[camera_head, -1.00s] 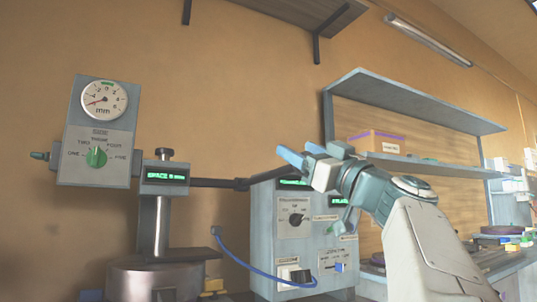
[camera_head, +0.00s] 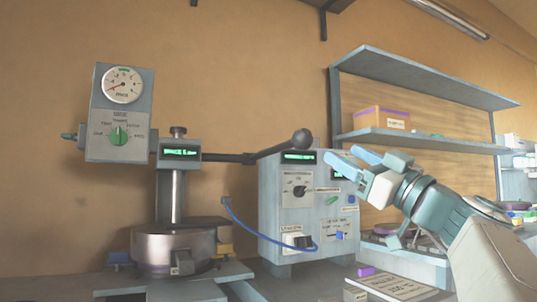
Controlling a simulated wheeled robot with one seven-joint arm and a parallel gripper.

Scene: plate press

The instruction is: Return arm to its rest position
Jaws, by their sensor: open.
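My gripper (camera_head: 352,166) is in the right half of the head view, at the end of my bent arm. Its two blue fingers point up and to the left, spread apart, with nothing between them. It overlaps the right edge of the grey control box (camera_head: 274,209) in the picture; whether it touches the box cannot be told. The plate press (camera_head: 172,197) stands to the left, with a dial gauge (camera_head: 123,85) and a green knob on its upper panel. Its long lever (camera_head: 270,148) ends in a dark ball just left of my fingertips.
A wall shelf (camera_head: 425,80) holding an orange box (camera_head: 380,118) stands behind my arm. A blue cable (camera_head: 262,236) hangs in front of the control box. A labelled white item (camera_head: 397,287) lies at the bottom front. The wall area above the lever is clear.

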